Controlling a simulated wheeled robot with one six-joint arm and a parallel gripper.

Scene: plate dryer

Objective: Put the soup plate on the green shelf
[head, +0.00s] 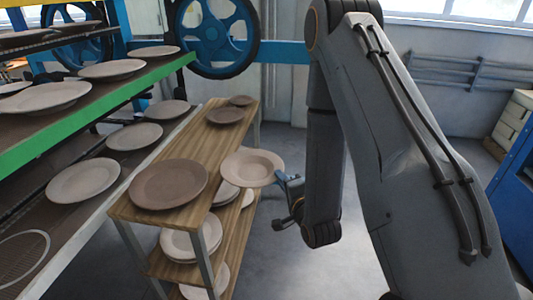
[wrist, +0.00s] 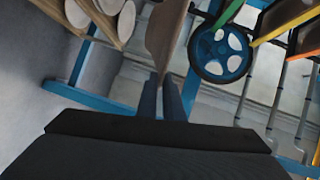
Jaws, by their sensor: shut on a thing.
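A pale beige soup plate (head: 253,167) is in my gripper (head: 289,182), held by its right rim. It is roughly level, off the right edge of the wooden rack's top. In the wrist view the plate (wrist: 166,35) shows edge-on between the closed fingers (wrist: 163,100). The green shelf (head: 98,112), with a green front edge, is at the left of the head view, apart from the plate and to its left. Several plates stand on it, with bare brown surface between some of them.
The wooden rack (head: 217,147) bears dark brown plates, including a large one (head: 168,184) at its near end, with more plates on lower levels. A lower grey shelf (head: 68,226) holds several plates. A blue wheel (head: 212,32) stands behind. Floor right of the rack is clear.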

